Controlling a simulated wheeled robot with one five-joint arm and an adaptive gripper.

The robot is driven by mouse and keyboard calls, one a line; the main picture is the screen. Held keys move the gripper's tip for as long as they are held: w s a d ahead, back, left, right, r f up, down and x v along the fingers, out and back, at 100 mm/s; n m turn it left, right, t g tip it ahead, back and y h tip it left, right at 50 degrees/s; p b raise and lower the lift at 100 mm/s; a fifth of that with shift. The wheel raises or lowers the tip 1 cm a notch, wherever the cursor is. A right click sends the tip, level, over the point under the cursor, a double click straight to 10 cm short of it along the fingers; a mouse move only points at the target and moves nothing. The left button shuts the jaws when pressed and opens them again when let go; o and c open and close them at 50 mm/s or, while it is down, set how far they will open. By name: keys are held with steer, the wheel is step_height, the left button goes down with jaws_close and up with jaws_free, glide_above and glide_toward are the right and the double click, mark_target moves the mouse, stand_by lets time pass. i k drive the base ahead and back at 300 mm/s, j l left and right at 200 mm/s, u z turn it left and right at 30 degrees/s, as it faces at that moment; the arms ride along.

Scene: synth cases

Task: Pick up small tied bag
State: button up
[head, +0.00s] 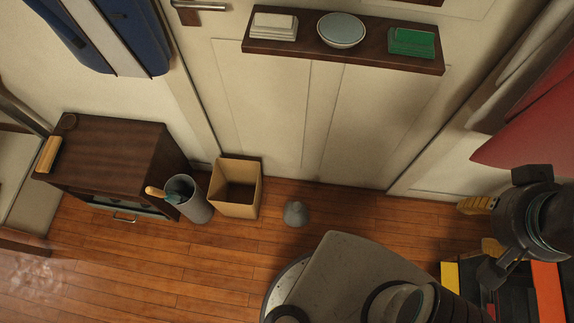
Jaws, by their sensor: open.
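A small grey bag (296,213), gathered to a point at the top, sits upright on the wooden floor near the panelled door. My gripper (477,228) is at the right side of the head view, well to the right of the bag and apart from it. Its two fingers with yellowish pads are spread open, with nothing seen between them. The bag is in plain view.
An open cardboard box (238,205) stands left of the bag. A grey bin (195,207) and a dark cabinet (125,150) stand farther left. A brown shelf (370,57) holds a bowl (341,27). Bare floor (345,215) lies right of the bag.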

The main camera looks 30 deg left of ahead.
mark_target(295, 214)
steer(key=k+u, duration=0.15)
steer(key=u, duration=0.3)
steer(key=k+u, duration=0.2)
steer(key=u, duration=0.25)
steer(key=k+u, duration=0.15)
steer(key=u, duration=0.25)
